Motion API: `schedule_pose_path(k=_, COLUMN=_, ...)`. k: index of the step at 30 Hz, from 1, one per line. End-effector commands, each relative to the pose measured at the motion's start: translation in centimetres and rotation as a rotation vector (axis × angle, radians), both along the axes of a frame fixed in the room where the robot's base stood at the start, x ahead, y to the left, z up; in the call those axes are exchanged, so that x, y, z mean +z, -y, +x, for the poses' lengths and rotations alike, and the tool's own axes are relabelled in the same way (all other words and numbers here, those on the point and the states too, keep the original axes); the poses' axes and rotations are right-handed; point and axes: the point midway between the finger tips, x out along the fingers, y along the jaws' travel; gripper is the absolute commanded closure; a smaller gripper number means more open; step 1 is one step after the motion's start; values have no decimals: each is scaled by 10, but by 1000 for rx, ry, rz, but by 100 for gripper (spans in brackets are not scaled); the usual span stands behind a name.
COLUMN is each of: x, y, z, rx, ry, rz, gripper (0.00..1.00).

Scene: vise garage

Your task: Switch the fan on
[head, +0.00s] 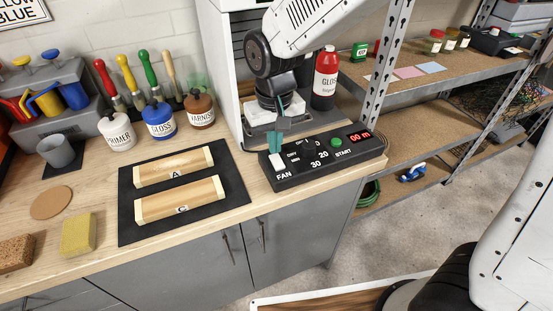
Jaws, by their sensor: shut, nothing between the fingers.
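A black control panel (345,159) lies at the right end of the workbench. Its white fan switch (277,161) is at the left end, above the word FAN. A dial (309,147), a green START button (337,142) and a red display (360,138) reading "00 m" follow to its right. My gripper (274,149) points down with its teal fingers together and empty, right above the fan switch. I cannot tell whether the fingertips touch the switch, or which way the switch is set.
Wooden blocks A (172,167) and C (180,200) lie on a black mat (231,182) to the left. A metal shelf post (383,70) rises close to the panel's right.

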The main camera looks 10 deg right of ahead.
Motion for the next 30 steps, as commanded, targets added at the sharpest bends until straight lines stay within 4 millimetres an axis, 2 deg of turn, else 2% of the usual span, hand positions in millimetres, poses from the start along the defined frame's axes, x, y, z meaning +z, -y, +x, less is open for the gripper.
schedule_pose_path(k=30, x=-10, y=0, z=0, rx=0, ry=-1, rz=0, gripper=100)
